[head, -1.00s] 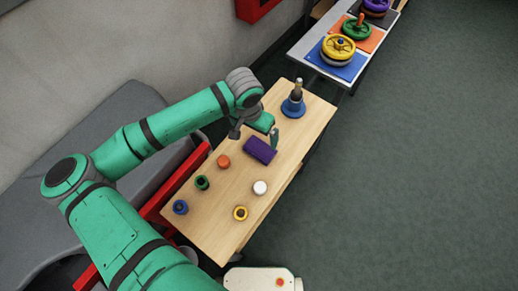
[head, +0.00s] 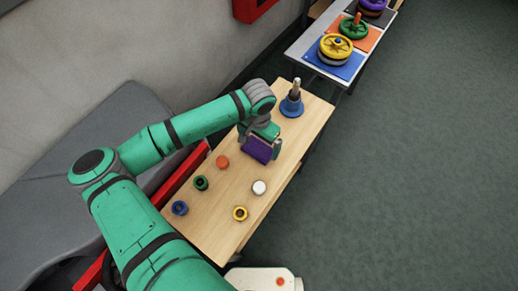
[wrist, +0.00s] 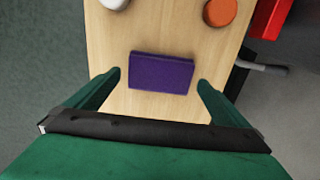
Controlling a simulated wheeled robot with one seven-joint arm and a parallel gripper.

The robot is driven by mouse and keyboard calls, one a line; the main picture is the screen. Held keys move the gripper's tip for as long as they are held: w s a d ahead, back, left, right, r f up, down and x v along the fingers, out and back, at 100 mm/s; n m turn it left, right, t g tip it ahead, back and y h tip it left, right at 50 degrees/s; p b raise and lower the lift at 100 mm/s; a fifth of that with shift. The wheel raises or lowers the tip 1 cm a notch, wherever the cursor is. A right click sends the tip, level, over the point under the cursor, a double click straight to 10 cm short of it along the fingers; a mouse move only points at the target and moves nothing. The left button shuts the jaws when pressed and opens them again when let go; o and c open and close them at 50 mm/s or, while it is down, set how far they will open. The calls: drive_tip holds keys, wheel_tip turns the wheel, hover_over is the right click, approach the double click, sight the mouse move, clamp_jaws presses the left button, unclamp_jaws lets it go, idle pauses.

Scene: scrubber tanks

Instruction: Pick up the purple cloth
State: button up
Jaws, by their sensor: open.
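The purple cloth (head: 257,149) is a flat folded rectangle lying on the wooden table (head: 225,222). It also shows in the wrist view (wrist: 161,73), in the middle of the table's width. My gripper (head: 262,146) is above the cloth in the head view and partly covers its far edge. In the wrist view my gripper (wrist: 150,84) is open, with one green finger on each side of the cloth. A gap shows between each finger and the cloth's ends. I cannot tell exactly how high the fingertips are above the table.
On the table are an orange cap (head: 222,161), a green ring (head: 201,183), a blue ring (head: 180,208), a white cap (head: 259,188) and a yellow ring (head: 240,213). A grey bench (head: 90,150) is at left.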

sight(259, 148)
wheel_tip(259, 148, down, 3)
drive_tip(key=shift+w+f, duration=0.1)
drive_tip(key=shift+f, duration=0.1)
drive_tip(key=c, duration=0.9)
drive_tip(key=shift+r, duration=0.2)
drive_tip(key=shift+r, duration=0.6)
drive_tip(key=s+d+r, duration=0.2)
drive_tip(key=s+r, duration=0.1)
drive_tip(key=s, duration=0.1)
drive_tip(key=s+d+r, duration=0.2)
drive_tip(key=s+r, duration=0.2)
drive_tip(key=s+d+r, duration=0.3)
drive_tip(key=s+r, duration=0.1)
drive_tip(key=shift+s+r, duration=0.15)
drive_tip(key=shift+r, duration=0.1)
